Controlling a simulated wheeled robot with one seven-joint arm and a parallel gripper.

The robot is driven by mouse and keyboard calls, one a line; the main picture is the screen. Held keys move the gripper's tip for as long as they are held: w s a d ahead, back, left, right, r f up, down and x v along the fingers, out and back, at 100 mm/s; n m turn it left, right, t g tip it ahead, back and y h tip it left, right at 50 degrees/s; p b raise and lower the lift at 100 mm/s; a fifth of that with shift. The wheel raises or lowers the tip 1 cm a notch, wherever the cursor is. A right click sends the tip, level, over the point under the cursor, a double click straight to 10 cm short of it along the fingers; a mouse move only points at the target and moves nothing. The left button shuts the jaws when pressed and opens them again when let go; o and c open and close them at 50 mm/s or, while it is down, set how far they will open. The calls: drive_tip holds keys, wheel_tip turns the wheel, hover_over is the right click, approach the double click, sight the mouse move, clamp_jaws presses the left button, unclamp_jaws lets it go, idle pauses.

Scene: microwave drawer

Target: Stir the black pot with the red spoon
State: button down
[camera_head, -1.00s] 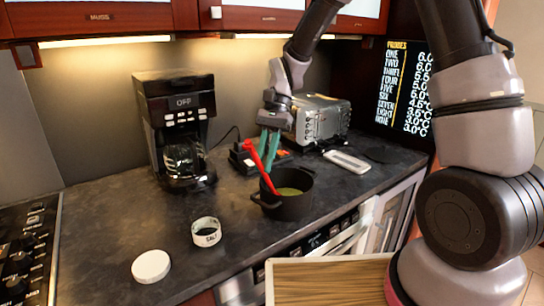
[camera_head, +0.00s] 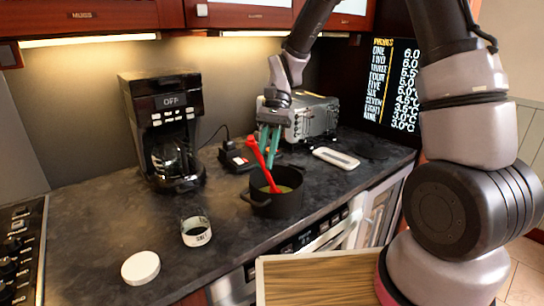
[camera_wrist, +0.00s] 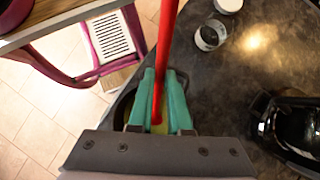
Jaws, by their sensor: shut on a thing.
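The black pot (camera_head: 277,204) stands upright on the dark counter and holds a yellow-green content. The red spoon (camera_head: 261,160) leans in the pot, its lower end inside and its handle rising to the upper left. My gripper (camera_head: 267,149) is above the pot, with its teal fingers shut on the spoon handle. In the wrist view the spoon (camera_wrist: 166,45) runs between the two fingers (camera_wrist: 160,98). The pot shows there only in part, behind the fingers, and the spoon's lower tip is hidden.
A coffee maker (camera_head: 162,130) stands left at the back, a toaster oven (camera_head: 314,117) behind the pot. A salt jar (camera_head: 197,236) and a white lid (camera_head: 140,268) lie front left. A wooden board (camera_head: 318,284) is in front.

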sight(251, 136)
drive_tip(key=shift+s+a, duration=0.1)
drive_tip(key=shift+a, duration=0.05)
idle(0.3)
drive_tip(key=shift+s+a+r, duration=0.45)
drive_tip(key=shift+s+r, duration=0.45)
drive_tip(key=shift+r, duration=0.6)
drive_tip(key=shift+s+a+r, duration=0.4)
drive_tip(key=shift+s+r, duration=0.45)
drive_tip(key=shift+r, duration=0.65)
drive_tip(key=shift+s+a+r, duration=0.45)
drive_tip(key=shift+s+r, duration=0.45)
drive_tip(key=shift+r, duration=0.6)
drive_tip(key=shift+r, duration=2.5)
